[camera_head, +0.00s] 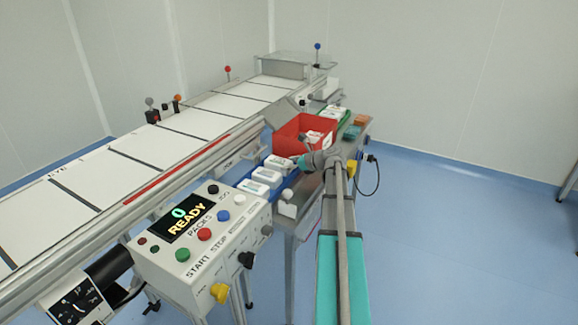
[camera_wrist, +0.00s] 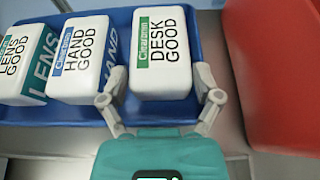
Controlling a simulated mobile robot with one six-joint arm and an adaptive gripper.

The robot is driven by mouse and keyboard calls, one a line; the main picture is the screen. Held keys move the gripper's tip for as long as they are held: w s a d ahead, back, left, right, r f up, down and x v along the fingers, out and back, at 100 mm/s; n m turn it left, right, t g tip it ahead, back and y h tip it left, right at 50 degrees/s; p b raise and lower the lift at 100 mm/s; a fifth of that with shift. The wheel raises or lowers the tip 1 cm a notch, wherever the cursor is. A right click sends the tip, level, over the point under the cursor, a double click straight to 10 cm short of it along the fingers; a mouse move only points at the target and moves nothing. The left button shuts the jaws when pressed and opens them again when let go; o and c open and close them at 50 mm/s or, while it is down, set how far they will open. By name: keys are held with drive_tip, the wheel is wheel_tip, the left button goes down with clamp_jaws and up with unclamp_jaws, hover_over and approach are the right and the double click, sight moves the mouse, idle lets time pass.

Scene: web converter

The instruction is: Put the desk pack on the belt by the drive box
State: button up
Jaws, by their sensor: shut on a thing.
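The desk pack (camera_wrist: 165,62) is a white block with a green stripe and the words "DESK GOOD". It sits at the right end of the blue tray (camera_wrist: 222,52) in the wrist view; in the head view it is the pack (camera_head: 279,163) nearest the red bin. My gripper (camera_wrist: 160,80) has a finger on each side of its near end and is shut on it; it also shows in the head view (camera_head: 299,161). The white belt (camera_head: 155,143), with dark cross lines, runs along the left. A box with a dial (camera_head: 76,303), perhaps the drive box, stands at the lower left.
The hand pack (camera_wrist: 84,60) and lens pack (camera_wrist: 22,62) share the tray. A red bin (camera_head: 288,134) holding items stands beside it. A control panel reading "0 READY" (camera_head: 190,222) and a metal rail (camera_head: 150,196) lie between tray and belt. The visible belt is bare.

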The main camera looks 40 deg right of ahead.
drive_tip(key=shift+f, duration=0.2)
drive_tip(key=o, duration=1)
drive_tip(key=shift+s, duration=0.1)
drive_tip(key=shift+r+p+v, duration=0.2)
drive_tip(key=shift+p+v, duration=1.1)
drive_tip(key=shift+v, duration=2.1)
drive_tip(key=shift+r+p+v, duration=0.15)
drive_tip(key=shift+p+v, duration=1.15)
drive_tip(key=shift+v, duration=2.1)
